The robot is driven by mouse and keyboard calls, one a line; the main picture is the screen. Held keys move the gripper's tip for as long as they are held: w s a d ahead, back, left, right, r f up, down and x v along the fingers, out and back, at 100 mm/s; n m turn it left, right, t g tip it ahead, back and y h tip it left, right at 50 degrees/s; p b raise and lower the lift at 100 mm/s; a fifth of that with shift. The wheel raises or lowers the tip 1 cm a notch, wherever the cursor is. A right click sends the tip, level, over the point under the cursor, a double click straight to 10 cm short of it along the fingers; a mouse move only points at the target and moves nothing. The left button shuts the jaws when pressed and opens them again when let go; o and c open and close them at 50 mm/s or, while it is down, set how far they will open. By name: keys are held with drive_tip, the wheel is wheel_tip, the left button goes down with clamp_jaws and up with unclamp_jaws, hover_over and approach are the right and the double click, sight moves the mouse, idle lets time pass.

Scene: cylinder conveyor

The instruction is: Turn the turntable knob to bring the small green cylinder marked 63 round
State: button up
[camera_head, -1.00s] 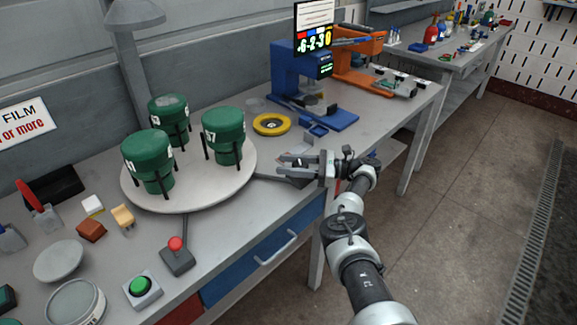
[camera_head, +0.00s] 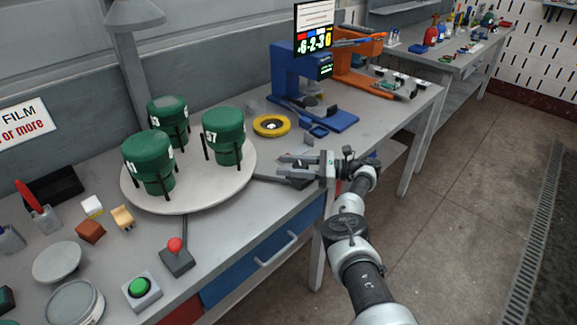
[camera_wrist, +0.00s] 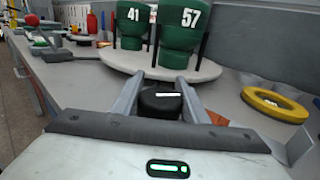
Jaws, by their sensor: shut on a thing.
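The round turntable (camera_head: 200,202) carries three green cylinders in black posts. The front left one (camera_head: 148,152) reads 41 in the wrist view (camera_wrist: 133,30). The right one (camera_head: 223,128) reads 57, also in the wrist view (camera_wrist: 180,22). The number on the back one (camera_head: 168,108) is only partly visible, so I cannot read it fully. The black knob (camera_wrist: 160,101) with a white mark sits in front of the turntable. My gripper (camera_head: 281,170) is shut on the knob, one finger on each side in the wrist view (camera_wrist: 160,95).
A yellow ring (camera_head: 271,125) and a blue machine (camera_head: 300,85) stand behind my gripper. The bench edge runs close beneath my arm.

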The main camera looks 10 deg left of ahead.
drive_tip(key=shift+a, duration=0.15)
drive_tip(key=o, duration=1)
drive_tip(key=d+b, duration=0.2)
drive_tip(key=d, duration=1.5)
drive_tip(key=shift+s+d+b, duration=0.1)
drive_tip(key=shift+d+b, duration=0.15)
drive_tip(key=shift+b, duration=0.05)
drive_tip(key=shift+o, duration=0.3)
drive_tip(key=shift+r, duration=0.1)
